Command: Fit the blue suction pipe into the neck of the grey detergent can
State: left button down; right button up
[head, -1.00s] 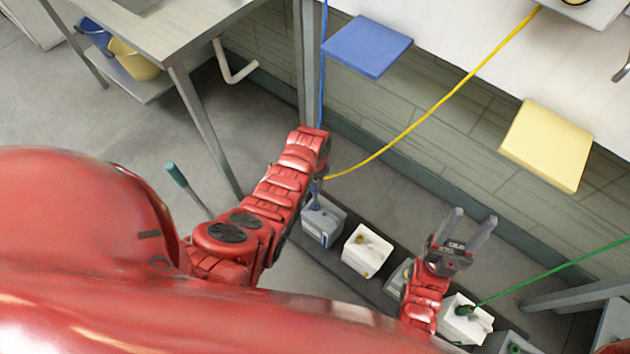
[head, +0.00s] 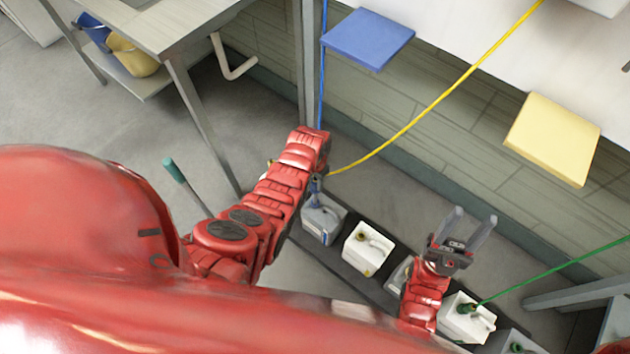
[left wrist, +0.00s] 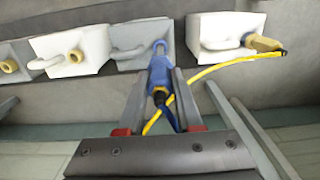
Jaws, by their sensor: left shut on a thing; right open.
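The blue suction pipe (left wrist: 158,78) is between the fingers of my left gripper (left wrist: 161,84), which is shut on it. In the left wrist view its far end meets the top of the grey detergent can (left wrist: 133,58), in line with the neck. I cannot tell how deep it sits. In the head view the pipe (head: 316,188) stands nearly upright over the grey can (head: 323,224), while my forearm hides most of the left gripper. My right gripper (head: 467,226) is open and empty, above the row of cans at the right.
A white can (head: 367,250) stands beside the grey one. Another white can (head: 466,320) at the right has a green hose. A yellow hose (head: 440,98) passes close to my left gripper. A can with a yellow fitting (left wrist: 264,42) stands on the other side.

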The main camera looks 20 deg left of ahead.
pick_arm(q)
notch_tip(320, 180, down, 11)
jog(key=b, duration=0.8)
jog(key=shift+b, duration=0.4)
dwell(2.6)
jog(key=c, duration=0.5)
grip_release()
jog(key=shift+r, duration=0.2)
notch_tip(320, 180, up, 17)
jog(key=p, duration=0.2)
jog(key=shift+r+p, duration=0.2)
jog(key=shift+p, duration=0.1)
